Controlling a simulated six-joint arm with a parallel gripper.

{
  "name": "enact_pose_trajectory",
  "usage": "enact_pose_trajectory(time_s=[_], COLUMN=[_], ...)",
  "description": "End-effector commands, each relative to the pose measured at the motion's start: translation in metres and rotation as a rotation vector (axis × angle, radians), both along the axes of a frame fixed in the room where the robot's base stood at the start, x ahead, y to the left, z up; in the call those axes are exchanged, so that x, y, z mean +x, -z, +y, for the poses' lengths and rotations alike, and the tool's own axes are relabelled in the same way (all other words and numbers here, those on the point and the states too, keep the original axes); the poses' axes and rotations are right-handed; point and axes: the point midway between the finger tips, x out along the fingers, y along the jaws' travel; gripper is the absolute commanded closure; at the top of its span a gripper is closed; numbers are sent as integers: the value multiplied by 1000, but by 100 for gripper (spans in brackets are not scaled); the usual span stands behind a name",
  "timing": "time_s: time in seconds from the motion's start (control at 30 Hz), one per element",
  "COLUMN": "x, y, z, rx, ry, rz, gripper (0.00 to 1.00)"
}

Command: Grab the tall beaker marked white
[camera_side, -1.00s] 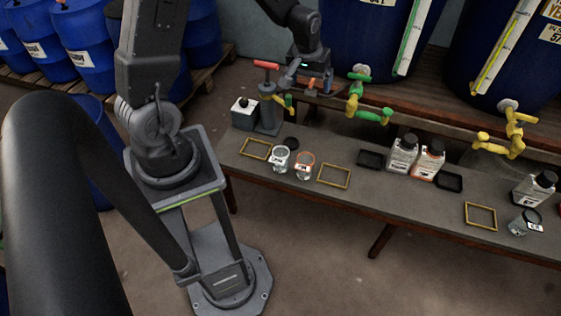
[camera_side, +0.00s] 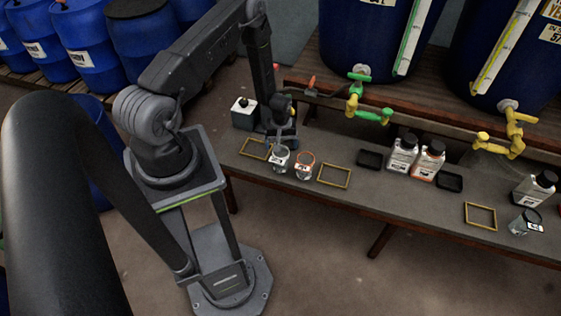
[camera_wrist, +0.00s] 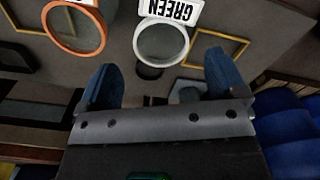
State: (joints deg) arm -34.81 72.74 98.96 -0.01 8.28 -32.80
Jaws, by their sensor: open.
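The white-rimmed beaker (camera_side: 279,160) stands on the bench at its left part. In the wrist view its white rim (camera_wrist: 161,43) lies just ahead of my fingers, with a card reading GREEN, upside down. An orange-rimmed beaker (camera_side: 305,168) stands close to its right; in the wrist view the orange rim (camera_wrist: 75,27) is at the upper left. My gripper (camera_side: 282,143) is low, just behind the white-rimmed beaker. In the wrist view my gripper (camera_wrist: 162,78) is open, its blue fingertips spread, with no beaker between them. The beakers' height is hard to judge.
Yellow frames (camera_side: 335,176) lie on the bench beside both beakers. A grey box (camera_side: 244,112) is left of my gripper. Taps (camera_side: 367,112) of blue vats overhang the bench's back.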

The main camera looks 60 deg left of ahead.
Motion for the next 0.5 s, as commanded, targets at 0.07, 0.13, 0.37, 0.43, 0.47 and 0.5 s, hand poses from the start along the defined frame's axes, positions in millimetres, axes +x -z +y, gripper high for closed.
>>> enact_pose_trajectory(time_s=[0.07,0.13,0.37,0.43,0.47,0.5], x=[0,0,0,-1,-2,-2], y=[15,23,39,48,53,59], z=[0,0,-1,-1,-1,-2], rx=[-1,-1,-1,-1,-1,-1], ry=[1,1,2,2,2,2], rz=[2,1,0,1,2,2], gripper=[10,10,10,10,10,10])
